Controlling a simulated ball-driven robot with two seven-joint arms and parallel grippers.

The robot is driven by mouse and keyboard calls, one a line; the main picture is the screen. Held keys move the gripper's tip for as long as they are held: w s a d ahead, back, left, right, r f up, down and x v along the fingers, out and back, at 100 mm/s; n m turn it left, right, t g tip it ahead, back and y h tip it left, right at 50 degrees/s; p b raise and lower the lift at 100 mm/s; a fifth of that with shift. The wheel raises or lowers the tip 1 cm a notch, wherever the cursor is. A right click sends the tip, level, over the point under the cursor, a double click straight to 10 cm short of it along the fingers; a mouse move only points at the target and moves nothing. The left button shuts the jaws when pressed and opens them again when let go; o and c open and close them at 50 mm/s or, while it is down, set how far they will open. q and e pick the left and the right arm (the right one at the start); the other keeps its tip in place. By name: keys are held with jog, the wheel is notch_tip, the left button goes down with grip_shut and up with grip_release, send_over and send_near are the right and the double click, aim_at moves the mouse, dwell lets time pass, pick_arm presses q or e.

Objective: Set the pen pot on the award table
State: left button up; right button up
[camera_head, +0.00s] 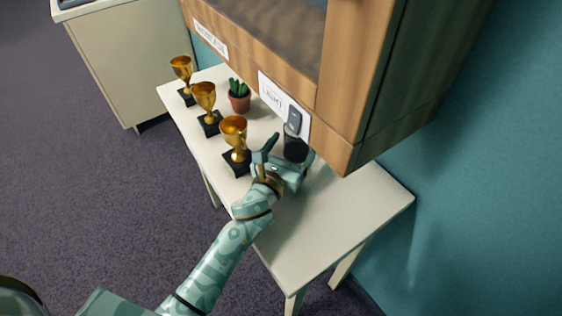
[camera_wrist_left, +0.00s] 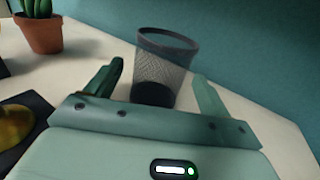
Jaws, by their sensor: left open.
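The pen pot (camera_wrist_left: 163,72) is a dark mesh cup. It stands upright on the white award table (camera_head: 310,228). In the left wrist view it is between and just beyond the two fingers of my left gripper (camera_wrist_left: 160,88). My left gripper (camera_head: 287,153) is open, and no finger clearly touches the pot. In the head view the dark pot (camera_head: 295,146) shows partly, below the cabinet's lower edge and behind the gripper. My right gripper is not in view.
Three gold trophies on black bases, one of them nearest the gripper (camera_head: 234,132), and a potted cactus (camera_head: 239,96) stand on the table. A wooden cabinet (camera_head: 352,88) with a LIGHT label overhangs it. The table's front right is clear.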

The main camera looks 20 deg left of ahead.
pick_arm(q)
jog(key=s, duration=0.6)
jog(key=s+a, duration=0.1)
jog(key=s, duration=0.1)
jog(key=shift+s+a, duration=0.1)
jog(key=shift+s, duration=0.3)
